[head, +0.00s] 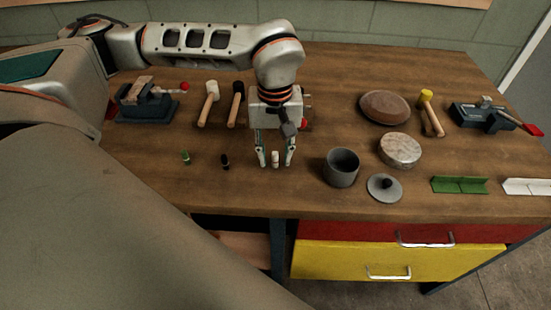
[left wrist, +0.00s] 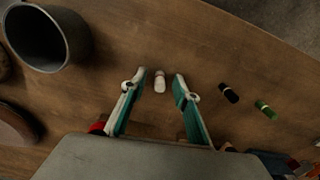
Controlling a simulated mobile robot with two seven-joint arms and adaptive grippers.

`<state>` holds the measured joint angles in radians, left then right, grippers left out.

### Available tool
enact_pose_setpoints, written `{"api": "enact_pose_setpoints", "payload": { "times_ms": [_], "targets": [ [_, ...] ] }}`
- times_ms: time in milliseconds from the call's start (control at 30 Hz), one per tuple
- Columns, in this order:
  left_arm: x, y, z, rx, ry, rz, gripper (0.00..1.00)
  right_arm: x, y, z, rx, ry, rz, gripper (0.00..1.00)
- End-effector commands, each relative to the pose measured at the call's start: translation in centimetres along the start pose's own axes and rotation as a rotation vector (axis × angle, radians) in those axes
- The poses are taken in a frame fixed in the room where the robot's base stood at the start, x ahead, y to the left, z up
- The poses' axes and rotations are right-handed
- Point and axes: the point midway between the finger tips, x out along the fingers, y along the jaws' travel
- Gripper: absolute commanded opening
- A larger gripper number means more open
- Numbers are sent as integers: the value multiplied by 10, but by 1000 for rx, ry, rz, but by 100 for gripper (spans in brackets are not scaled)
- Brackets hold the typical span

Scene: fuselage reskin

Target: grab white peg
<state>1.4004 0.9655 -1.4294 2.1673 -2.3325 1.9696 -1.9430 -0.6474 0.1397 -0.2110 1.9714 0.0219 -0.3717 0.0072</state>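The white peg (head: 275,158) stands on the wooden table near its front edge. My left gripper (head: 275,163) is open and points down over it, with one finger on each side of the peg. In the left wrist view the white peg (left wrist: 160,82) lies between the two fingertips of my left gripper (left wrist: 160,78), with a visible gap on both sides. Neither finger appears to touch it. My right gripper is in neither view.
A black peg (head: 225,161) and a green peg (head: 186,157) stand left of the white peg. A grey pot (head: 341,167) and its lid (head: 384,188) are to the right. Mallets (head: 209,104) and a vise (head: 148,101) stand farther back.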

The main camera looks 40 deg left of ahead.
Motion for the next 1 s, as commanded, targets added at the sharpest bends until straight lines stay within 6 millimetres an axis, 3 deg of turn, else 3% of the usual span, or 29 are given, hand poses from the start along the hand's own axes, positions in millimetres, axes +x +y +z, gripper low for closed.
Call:
{"api": "enact_pose_setpoints", "payload": {
  "times_ms": [300,400,433,833,1000],
  "targets": [
    [6,0,0,0,1,1,30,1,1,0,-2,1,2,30],
    [6,0,0,0,1,1,4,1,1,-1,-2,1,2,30],
    [6,0,0,0,1,1,0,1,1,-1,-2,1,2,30],
    [4,0,0,0,1,2,0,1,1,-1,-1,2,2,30],
    [-7,1,-1,0,3,3,0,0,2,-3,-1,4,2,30]
  ]
}}
